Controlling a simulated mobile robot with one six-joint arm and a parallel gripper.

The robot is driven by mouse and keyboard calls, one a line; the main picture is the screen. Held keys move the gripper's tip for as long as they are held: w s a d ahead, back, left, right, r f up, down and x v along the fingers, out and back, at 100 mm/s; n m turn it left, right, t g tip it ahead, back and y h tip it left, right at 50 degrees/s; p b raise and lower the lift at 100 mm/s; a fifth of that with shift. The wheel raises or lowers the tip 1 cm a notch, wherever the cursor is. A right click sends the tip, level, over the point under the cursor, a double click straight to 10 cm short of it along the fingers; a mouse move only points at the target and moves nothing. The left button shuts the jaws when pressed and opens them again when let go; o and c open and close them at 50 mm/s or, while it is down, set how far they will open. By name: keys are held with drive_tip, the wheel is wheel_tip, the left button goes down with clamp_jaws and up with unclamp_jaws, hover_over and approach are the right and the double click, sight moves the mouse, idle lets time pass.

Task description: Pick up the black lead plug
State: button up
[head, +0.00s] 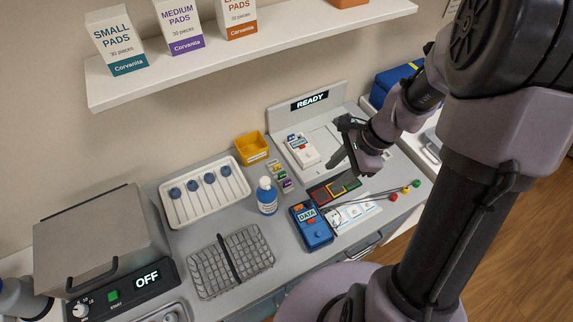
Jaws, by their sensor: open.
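My gripper (343,143) is open and empty above the right part of the counter, between the white device and the coloured slots. Several thin leads run right from a white block (333,216) beside the blue DATA box (312,228). They end in a red plug (393,197), a green plug (406,189) and a yellow plug (417,183) near the counter's right side. I cannot make out a black plug clearly; my arm covers part of that area. A panel with red, yellow, green and dark frames (321,195) lies below my gripper.
A white bottle with blue liquid (267,198), a yellow bin (251,147) and a white tray with blue round-headed items (203,215) stand left. A READY station (338,98) is behind. A shelf (285,40) with boxes hangs above.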

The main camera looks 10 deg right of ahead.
drive_tip(key=b, duration=0.3)
hover_over(310, 203)
drive_tip(key=d, duration=0.3)
drive_tip(key=f, duration=0.9)
drive_tip(key=shift+a, duration=0.25)
drive_tip(key=b+x, duration=0.1)
drive_tip(key=x, duration=0.1)
drive_tip(key=b+x, duration=0.1)
drive_tip(key=x, duration=0.1)
drive_tip(key=b+x, duration=0.1)
drive_tip(key=x, duration=0.1)
drive_tip(key=shift+s, duration=0.35)
drive_tip(key=shift+r, duration=0.1)
clamp_jaws()
